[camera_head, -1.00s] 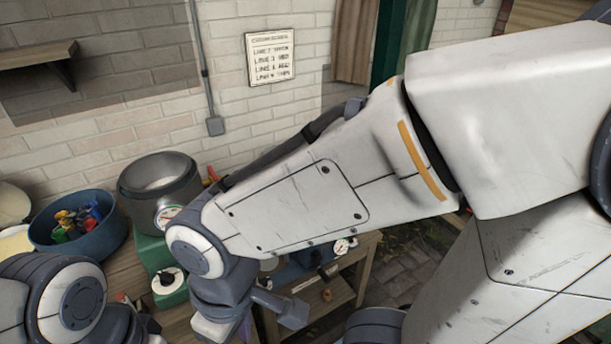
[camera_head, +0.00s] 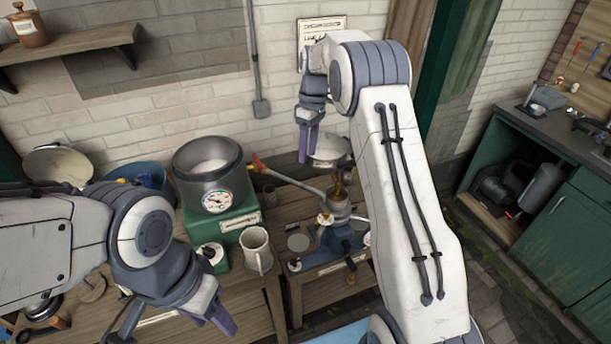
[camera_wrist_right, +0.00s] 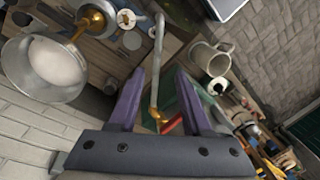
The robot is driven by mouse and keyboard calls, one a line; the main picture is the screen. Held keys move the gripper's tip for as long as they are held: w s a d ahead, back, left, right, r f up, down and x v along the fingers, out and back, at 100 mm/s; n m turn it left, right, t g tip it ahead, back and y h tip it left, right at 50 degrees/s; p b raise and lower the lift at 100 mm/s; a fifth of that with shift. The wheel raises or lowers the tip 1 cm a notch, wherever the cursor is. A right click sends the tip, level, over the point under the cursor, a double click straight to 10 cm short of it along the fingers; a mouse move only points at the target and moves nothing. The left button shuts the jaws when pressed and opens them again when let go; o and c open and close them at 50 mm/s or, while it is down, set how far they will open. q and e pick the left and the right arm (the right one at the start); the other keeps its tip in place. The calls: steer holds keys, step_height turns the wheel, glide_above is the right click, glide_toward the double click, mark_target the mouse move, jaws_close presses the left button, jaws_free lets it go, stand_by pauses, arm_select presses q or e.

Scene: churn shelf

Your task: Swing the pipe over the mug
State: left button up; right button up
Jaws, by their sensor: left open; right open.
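The grey pipe (camera_head: 298,184) runs from the brass-fitted machine to an end with a red handle (camera_head: 257,162) beside the large pot. The pale mug (camera_head: 257,250) stands upright at the table's right edge, in front of that end; it also shows in the right wrist view (camera_wrist_right: 207,60). My right gripper (camera_head: 307,155) is open, pointing down behind the pipe. In the right wrist view the pipe (camera_wrist_right: 157,60) lines up between its fingers; I cannot tell its depth. My left gripper (camera_head: 222,318) is open and empty, low at the front.
A grey pot with a dial (camera_head: 208,175) sits on a green stand (camera_head: 228,222) left of the mug. A metal bowl (camera_head: 327,150) tops the machine on the lower bench. My right arm covers the bench's right side. Green cabinets (camera_head: 560,240) stand far right.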

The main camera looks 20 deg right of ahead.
mark_target(306, 186)
steer(key=f+p, duration=0.1)
steer(key=f, duration=0.2)
steer(key=f+p, duration=0.1)
steer(key=f, duration=0.2)
steer(key=f+p, duration=0.1)
steer(key=f, duration=0.2)
steer(key=shift+s+a+f+p, duration=0.3)
steer(key=shift+s+a, duration=0.05)
steer(key=shift+s, duration=0.05)
steer(key=shift+f, duration=0.4)
jaws_close()
stand_by(0.6)
